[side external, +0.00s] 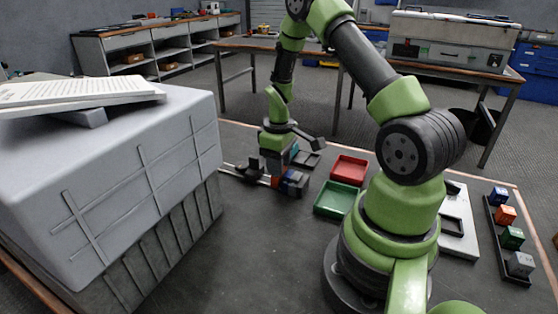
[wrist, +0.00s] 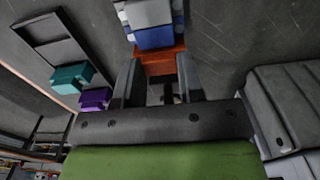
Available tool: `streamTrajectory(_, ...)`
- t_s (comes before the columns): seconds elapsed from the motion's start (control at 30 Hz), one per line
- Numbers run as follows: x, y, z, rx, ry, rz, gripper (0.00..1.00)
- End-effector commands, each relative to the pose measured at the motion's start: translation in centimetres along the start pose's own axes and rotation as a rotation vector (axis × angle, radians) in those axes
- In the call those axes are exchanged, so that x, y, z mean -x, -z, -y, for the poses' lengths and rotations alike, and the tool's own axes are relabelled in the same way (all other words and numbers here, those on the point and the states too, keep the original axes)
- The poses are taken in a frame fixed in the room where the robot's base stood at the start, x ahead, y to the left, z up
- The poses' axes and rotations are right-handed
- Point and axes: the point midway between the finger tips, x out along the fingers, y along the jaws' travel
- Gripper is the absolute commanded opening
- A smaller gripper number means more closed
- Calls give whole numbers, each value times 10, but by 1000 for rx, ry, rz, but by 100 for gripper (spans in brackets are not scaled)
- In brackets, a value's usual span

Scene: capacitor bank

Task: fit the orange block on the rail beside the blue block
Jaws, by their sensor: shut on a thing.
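My gripper (side external: 277,166) is low over the work area in the side view. In the wrist view its two dark fingers (wrist: 159,82) stand either side of the orange block (wrist: 160,60) and are shut on it. A blue block (wrist: 155,38) with a grey part lies directly beyond the orange one, very close to it. In the side view a blue block (side external: 295,183) shows just right of the gripper, with a sliver of orange (side external: 275,181) beside it. The rail (side external: 236,172) shows left of the gripper; the rest is hidden, so I cannot tell whether the orange block is seated.
A teal block (wrist: 71,77) and a purple block (wrist: 95,98) lie left in the wrist view. Red (side external: 349,168) and green (side external: 337,199) trays are right of the gripper. A large grey box (side external: 110,180) stands left. A rack at right holds several coloured blocks.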

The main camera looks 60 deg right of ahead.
Motion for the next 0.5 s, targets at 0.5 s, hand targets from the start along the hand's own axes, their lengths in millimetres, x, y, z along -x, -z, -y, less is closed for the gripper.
streamTrajectory(0.5, -5, 0, 0, 0, 1, 1, 14)
